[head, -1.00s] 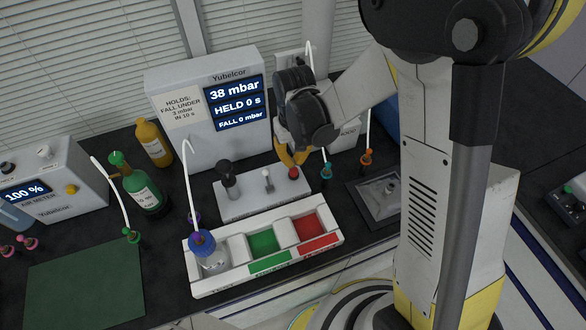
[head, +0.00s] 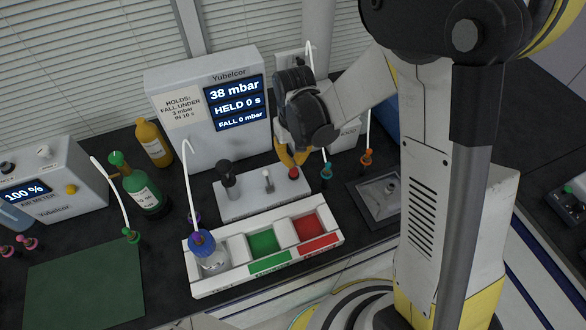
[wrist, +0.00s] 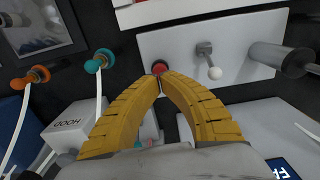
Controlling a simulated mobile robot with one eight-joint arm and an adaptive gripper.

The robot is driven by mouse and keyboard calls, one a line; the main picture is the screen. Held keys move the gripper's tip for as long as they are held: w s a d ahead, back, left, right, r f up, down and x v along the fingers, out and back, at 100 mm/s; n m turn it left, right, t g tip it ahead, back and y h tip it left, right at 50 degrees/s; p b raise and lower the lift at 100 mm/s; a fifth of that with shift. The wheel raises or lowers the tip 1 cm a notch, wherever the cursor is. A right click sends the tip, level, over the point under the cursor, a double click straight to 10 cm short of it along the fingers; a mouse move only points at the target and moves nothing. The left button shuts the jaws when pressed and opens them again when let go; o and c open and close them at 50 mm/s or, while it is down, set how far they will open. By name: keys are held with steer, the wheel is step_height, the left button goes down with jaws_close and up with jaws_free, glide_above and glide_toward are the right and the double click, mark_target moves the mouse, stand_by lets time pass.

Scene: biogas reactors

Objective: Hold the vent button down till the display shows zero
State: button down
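The red vent button (head: 293,173) sits at the right end of a white control panel (head: 250,203). My gripper (head: 291,163), with yellow fingers, is over it. In the wrist view the fingertips of my gripper (wrist: 163,76) are together, with nothing between them, at the edge of the red button (wrist: 159,67). I cannot tell whether they touch it or whether it is pressed. The display (head: 235,102) on the Yubelcor box reads 38 mbar, HELD 0 s and FALL 0 mbar.
The panel also carries a small toggle lever (head: 267,182) and a dark-topped knob (head: 229,180). A white tray (head: 218,283) with green and red compartments and a blue-capped bottle (head: 207,250) stands in front. Teal (head: 326,171) and orange (head: 366,158) hose connectors stand to the right.

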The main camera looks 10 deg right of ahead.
mark_target(294, 170)
steer(key=shift+f, duration=0.2)
steer(key=shift+f+b, duration=1.9)
steer(key=shift+f, duration=0.2)
stand_by(0.9)
steer(key=shift+r+p, duration=2.7)
steer(key=shift+r, duration=1.4)
